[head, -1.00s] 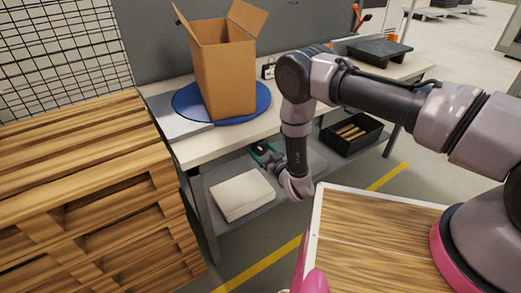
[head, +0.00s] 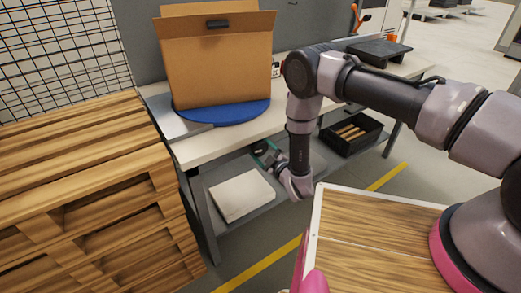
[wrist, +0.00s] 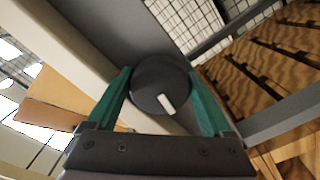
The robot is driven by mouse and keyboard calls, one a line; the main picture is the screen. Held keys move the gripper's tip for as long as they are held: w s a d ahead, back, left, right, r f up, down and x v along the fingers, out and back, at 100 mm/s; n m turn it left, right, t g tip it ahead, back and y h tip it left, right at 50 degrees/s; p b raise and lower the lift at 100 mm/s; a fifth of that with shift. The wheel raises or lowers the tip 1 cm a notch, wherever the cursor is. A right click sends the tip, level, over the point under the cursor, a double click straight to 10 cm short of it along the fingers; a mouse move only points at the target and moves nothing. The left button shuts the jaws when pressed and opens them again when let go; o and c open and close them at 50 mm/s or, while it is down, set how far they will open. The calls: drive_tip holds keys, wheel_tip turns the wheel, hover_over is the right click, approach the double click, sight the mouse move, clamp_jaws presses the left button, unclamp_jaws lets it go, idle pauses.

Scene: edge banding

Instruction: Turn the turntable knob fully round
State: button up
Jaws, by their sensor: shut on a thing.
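The turntable knob (wrist: 156,80) is a round dark disc with a white mark, seen in the wrist view under the bench top. My gripper (wrist: 160,90) has green fingers on both sides of the knob and is shut on it. In the head view my gripper (head: 265,153) shows below the bench's front edge, and the knob is hidden there. The blue turntable (head: 235,111) lies on the bench and carries an open cardboard box (head: 220,70), whose broad side with a dark handle slot faces me.
The pale bench top (head: 265,124) has a lower shelf with a white flat box (head: 240,194) and a black bin (head: 350,133) of wooden pieces. Stacked pallets (head: 90,190) stand close on the left. A wood-topped surface (head: 370,240) is at the front right.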

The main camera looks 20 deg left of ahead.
drive_tip(key=shift+n, duration=0.7)
drive_tip(key=o, duration=1.1)
drive_tip(key=shift+o, duration=0.2)
